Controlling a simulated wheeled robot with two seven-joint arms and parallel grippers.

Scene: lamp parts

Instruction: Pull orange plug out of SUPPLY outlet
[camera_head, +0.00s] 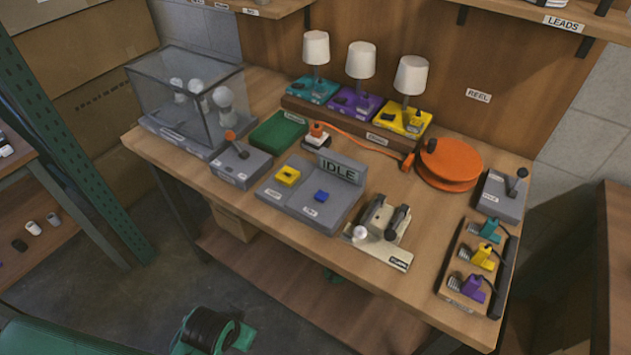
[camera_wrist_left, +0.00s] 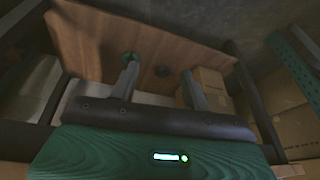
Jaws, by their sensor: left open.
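The orange plug (camera_head: 317,130) sits upright on a small pale outlet block (camera_head: 314,142) at the back middle of the table; its label is too small to read. An orange cord (camera_head: 360,142) runs right from it to an orange connector (camera_head: 407,162) beside the orange reel (camera_head: 450,163). My left gripper (camera_wrist_left: 160,72) is open and empty in the left wrist view, its two fingers apart. In the head view, only my green and black arm parts show at the bottom left, well below and away from the plug. My right gripper is not in view.
A grey station (camera_head: 310,206) with an IDLE sign stands in front of the outlet block. A green box (camera_head: 280,132) is left of it, and three lamps on coloured bases (camera_head: 355,105) stand behind. A lever box (camera_head: 241,168) and a glass case (camera_head: 185,95) are farther left.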

